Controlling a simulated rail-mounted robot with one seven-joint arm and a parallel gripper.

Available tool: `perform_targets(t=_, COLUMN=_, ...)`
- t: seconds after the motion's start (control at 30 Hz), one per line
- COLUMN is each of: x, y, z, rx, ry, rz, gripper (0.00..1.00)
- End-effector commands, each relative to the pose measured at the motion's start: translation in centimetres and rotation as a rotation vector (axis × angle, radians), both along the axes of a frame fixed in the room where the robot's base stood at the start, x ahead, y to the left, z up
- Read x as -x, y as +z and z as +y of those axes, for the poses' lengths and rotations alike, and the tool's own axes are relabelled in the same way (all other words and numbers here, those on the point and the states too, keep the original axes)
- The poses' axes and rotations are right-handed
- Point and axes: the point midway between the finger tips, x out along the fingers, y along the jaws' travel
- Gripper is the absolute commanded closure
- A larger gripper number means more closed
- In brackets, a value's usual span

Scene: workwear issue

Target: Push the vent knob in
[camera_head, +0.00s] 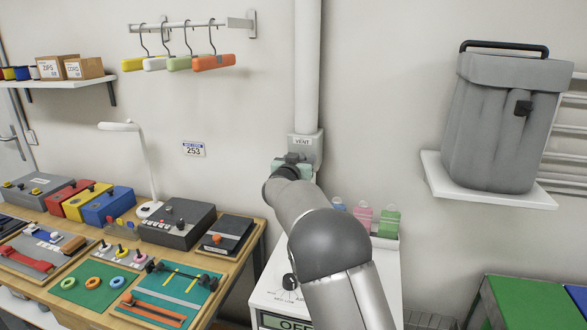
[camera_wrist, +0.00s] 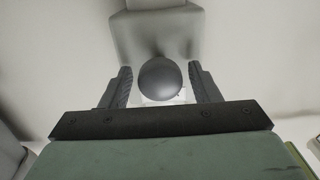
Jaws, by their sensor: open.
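The vent box (camera_head: 308,146), grey with a "VENT" label, is on the wall at the foot of a white vertical pipe. In the wrist view the box (camera_wrist: 155,35) fills the upper middle. The dark round vent knob (camera_wrist: 160,78) stands out from it, between my two fingers. My gripper (camera_wrist: 160,88) is open, with one finger on each side of the knob and a gap on both sides. In the head view my gripper (camera_head: 293,160) is right in front of the vent box, and my arm hides the knob.
Below is a white cabinet (camera_head: 268,296) with a dial, a display and several small colored bottles. A workbench (camera_head: 252,246) with a lamp (camera_head: 146,170) and boxes is at left. A grey bin (camera_head: 490,125) sits on a shelf at right. The wall between is clear.

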Motion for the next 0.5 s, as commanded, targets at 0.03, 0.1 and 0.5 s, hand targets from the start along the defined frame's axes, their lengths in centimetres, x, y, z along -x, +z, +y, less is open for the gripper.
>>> perform_targets(t=0.03, x=0.6, y=0.0, z=0.2, rx=-0.002, ry=0.002, rz=-0.001, gripper=0.44)
perform_targets(t=0.1, x=1.7, y=-0.1, z=0.5, rx=-0.002, ry=0.003, rz=-0.001, gripper=0.44)
perform_targets(t=0.5, x=11.0, y=-0.1, z=2.9, rx=-0.001, ry=0.004, rz=-0.002, gripper=0.44)
